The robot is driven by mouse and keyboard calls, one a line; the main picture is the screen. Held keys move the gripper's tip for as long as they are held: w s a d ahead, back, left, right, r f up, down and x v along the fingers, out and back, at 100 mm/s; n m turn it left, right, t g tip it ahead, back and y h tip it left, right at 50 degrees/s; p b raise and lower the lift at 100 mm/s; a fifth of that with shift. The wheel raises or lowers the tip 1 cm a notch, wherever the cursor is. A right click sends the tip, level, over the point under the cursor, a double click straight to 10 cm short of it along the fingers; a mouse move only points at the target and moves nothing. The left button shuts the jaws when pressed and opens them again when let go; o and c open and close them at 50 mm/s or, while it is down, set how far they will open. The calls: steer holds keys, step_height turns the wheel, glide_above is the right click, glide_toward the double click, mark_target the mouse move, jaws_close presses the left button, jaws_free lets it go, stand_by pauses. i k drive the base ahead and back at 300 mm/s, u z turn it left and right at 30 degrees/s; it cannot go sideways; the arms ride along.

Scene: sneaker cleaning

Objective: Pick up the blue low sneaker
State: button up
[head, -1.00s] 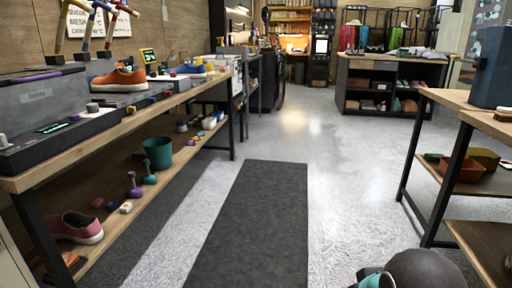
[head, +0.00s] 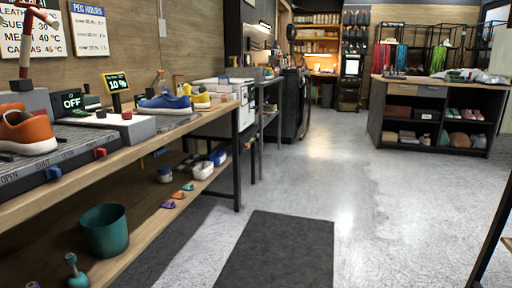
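A blue low sneaker (head: 164,104) with a pale sole stands on the top of the long wooden bench (head: 134,152) at the left, towards its far end. A yellow shoe (head: 199,97) is right beside it, at its right. An orange sneaker (head: 26,132) stands nearer on the same bench, on a grey slatted unit. My gripper is not in view.
A teal bin (head: 105,231) and small items stand on the bench's lower shelf. A white container (head: 203,170) is farther along it. A dark mat (head: 277,252) lies on open grey floor. A shelved counter (head: 436,114) stands at the back right.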

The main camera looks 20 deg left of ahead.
mark_target(165, 103)
steer(key=u, duration=0.7)
steer(key=i, duration=1.7)
steer(key=u, duration=0.95)
